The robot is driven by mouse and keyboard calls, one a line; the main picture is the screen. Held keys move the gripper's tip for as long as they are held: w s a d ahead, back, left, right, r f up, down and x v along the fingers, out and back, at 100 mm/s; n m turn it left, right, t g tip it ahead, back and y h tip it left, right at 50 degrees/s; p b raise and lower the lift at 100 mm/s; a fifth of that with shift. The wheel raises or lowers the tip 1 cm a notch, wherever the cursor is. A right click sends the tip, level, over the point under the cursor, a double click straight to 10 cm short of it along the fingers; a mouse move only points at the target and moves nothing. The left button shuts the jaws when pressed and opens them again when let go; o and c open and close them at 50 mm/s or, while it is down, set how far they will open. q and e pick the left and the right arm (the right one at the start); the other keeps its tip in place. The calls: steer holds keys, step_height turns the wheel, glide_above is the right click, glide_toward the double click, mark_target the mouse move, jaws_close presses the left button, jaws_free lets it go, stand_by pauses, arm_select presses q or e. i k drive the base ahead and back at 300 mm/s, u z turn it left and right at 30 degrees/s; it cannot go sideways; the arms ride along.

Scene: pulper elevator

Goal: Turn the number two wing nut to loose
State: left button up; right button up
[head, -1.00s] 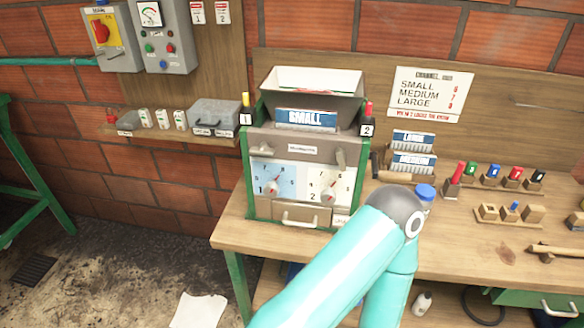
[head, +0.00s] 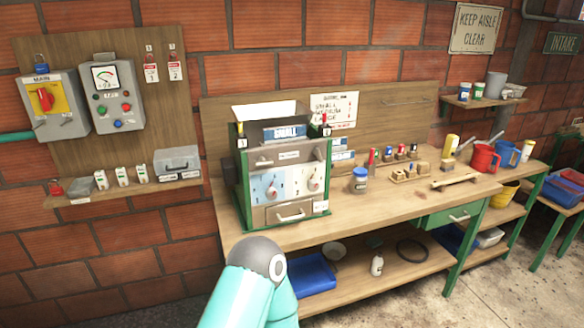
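The pulper (head: 231,185) stands at the left end of the workbench, with a hopper on top and two dials on its front. At its upper right corner is a small red-topped part (head: 324,119) beside a tag marked 2 (head: 327,132). It appears to be the number two wing nut, but it is too small to tell how it is turned. A yellow-topped part (head: 239,128) sits at the upper left corner by a tag marked 1 (head: 242,143). One of my teal arms shows at the bottom, below the pulper. Neither gripper is in view.
The workbench (head: 385,207) carries a blue-lidded jar (head: 359,182) right of the pulper, then small coloured pieces and a red jug (head: 484,159). A small shelf with a grey box (head: 177,161) is on the left wall. Floor in front at right is clear.

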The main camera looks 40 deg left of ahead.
mark_target(316, 151)
steer(key=u, duration=0.1)
steer(key=k, duration=0.45)
steer(key=u, duration=1.1)
steer(key=i, duration=0.95)
steer(key=u, duration=0.15)
